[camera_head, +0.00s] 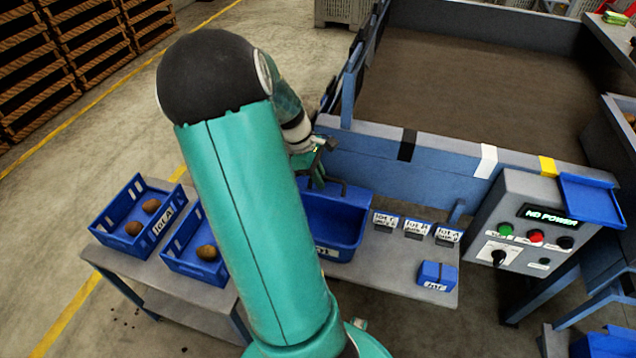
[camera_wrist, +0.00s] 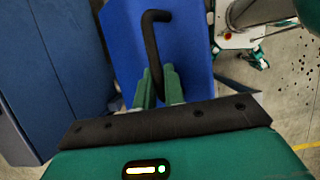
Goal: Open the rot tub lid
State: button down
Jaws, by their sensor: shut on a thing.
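The blue tub (camera_head: 345,232) stands on the grey bench, partly hidden behind my arm; its front label is only partly visible. A black bent handle (camera_head: 332,184) shows at its back edge. In the wrist view the handle (camera_wrist: 151,45) stands against a smooth blue panel (camera_wrist: 190,45), which looks like the lid. My gripper (camera_head: 316,172) is at the back of the tub, and its two green fingers (camera_wrist: 159,88) are shut on the handle's lower part. I cannot tell how far the lid is tilted.
Two blue crates with potatoes (camera_head: 133,222) (camera_head: 192,262) stand left of my arm. Small label cards (camera_head: 415,228) and a small blue box (camera_head: 437,275) lie to the right. A control box (camera_head: 530,222) reads NO POWER. A blue-sided grader bed (camera_head: 470,90) rises behind.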

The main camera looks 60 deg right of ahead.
aim_at(333, 132)
jog(key=shift+w+d+r, duration=0.2)
jog(key=shift+d+r, duration=0.35)
jog(key=shift+d, duration=0.25)
jog(key=shift+w+d+r, duration=0.15)
jog(key=shift+d+r, duration=0.35)
jog(key=shift+d, duration=0.25)
jog(key=shift+w+d+r, duration=0.1)
jog(key=shift+d+r, duration=0.1)
jog(key=shift+d, duration=0.35)
jog(key=shift+w+d+r, duration=0.1)
jog(key=shift+d+r, duration=0.15)
jog(key=shift+d, duration=0.35)
jog(key=shift+w+d+r, duration=0.1)
jog(key=shift+d+r, duration=0.1)
jog(key=shift+d, duration=0.35)
jog(key=shift+w+d+r, duration=0.15)
jog(key=shift+w+d, duration=0.05)
jog(key=shift+d, duration=0.7)
jog(key=shift+w+d+r, duration=0.1)
jog(key=shift+w+d, duration=0.05)
jog(key=shift+d, duration=0.7)
jog(key=d, duration=0.3)
jog(key=shift+w+d+f, duration=0.1)
jog(key=shift+w+d, duration=0.15)
jog(key=shift+w, duration=0.05)
jog(key=c, duration=1.6)
grip_release()
jog(key=shift+c, duration=0.2)
jog(key=shift+s+d, duration=0.1)
